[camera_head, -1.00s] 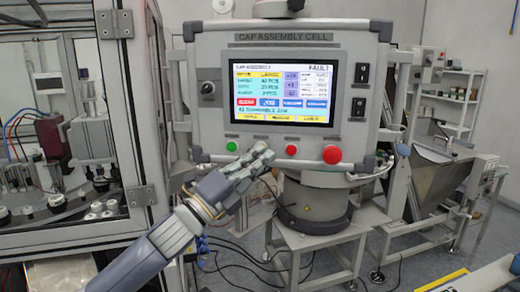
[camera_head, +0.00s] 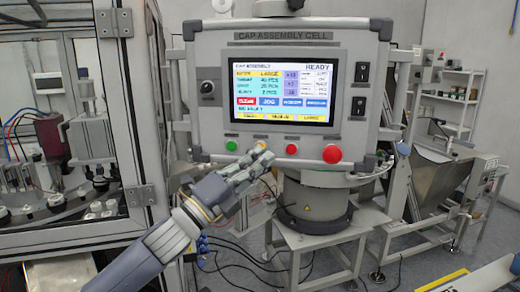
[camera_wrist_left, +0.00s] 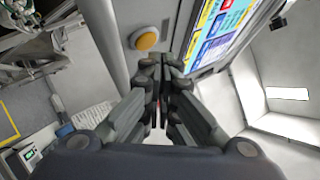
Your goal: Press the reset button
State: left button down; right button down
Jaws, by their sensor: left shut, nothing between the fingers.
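The amber button (camera_wrist_left: 148,39), which I take to be the reset button, is on the lower front of the control panel (camera_head: 410,55) in the left wrist view. In the head view the amber button (camera_head: 261,144) shows just above my fingers, partly hidden. My left gripper (camera_head: 265,155) is shut and empty, just below and in front of it. In the left wrist view the fingertips (camera_wrist_left: 160,63) are near the button, with a small gap visible. The panel screen (camera_head: 281,90) reads READY at the top right. My right gripper is not in view.
A green button (camera_head: 231,146) is left of the amber one. A small red button (camera_head: 292,149) and a large red button (camera_head: 332,154) are to the right. A glazed machine enclosure (camera_head: 130,110) stands at the left. A round feeder (camera_head: 314,205) stands below the panel.

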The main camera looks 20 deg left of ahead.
pick_arm(q)
jog(key=shift+s+d+b, duration=0.15)
jog(key=shift+s+b, duration=0.1)
jog(key=shift+s, duration=1.15)
jog(key=shift+s+d+b, duration=0.15)
jog(key=shift+s+b, duration=0.05)
jog(key=shift+s, duration=1.2)
